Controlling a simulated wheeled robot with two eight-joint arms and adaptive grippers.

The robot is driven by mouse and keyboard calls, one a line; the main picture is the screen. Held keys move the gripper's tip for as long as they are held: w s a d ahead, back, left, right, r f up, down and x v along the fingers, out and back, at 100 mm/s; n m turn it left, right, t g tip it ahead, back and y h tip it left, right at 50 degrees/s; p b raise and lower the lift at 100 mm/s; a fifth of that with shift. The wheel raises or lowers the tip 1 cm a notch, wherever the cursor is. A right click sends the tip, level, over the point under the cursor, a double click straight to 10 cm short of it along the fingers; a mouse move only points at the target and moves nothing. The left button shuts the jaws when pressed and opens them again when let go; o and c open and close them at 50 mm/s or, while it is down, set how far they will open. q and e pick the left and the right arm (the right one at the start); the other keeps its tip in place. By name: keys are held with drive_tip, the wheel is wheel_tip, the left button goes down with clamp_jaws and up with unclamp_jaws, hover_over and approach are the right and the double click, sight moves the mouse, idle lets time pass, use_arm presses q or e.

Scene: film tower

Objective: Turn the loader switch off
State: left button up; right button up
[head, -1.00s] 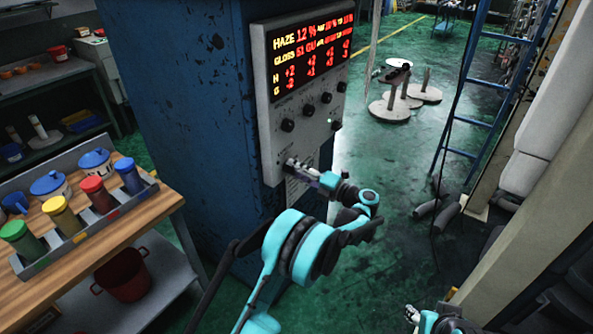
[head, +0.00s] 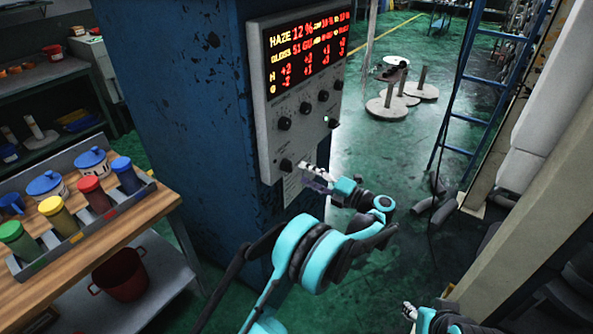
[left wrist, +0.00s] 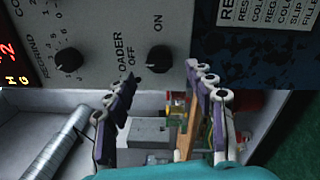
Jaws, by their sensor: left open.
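The loader switch is a black knob (left wrist: 159,59) on the grey control panel (left wrist: 95,35), with OFF and ON printed beside it. In the left wrist view the left gripper's fingers (left wrist: 160,82) are spread, below and either side of the knob. My right gripper (head: 409,311) is low at the right; its opening is too small to read.
The panel's red display (head: 308,55) and several other knobs sit above the switch on a blue cabinet (head: 180,100). A wooden-topped bench (head: 130,220) with coloured pots stands at the left. A blue ladder (head: 462,100) stands at the right. Green floor lies between.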

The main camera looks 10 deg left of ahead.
use_arm(q)
drive_tip(key=v, duration=0.6)
drive_tip(key=shift+d, duration=0.2)
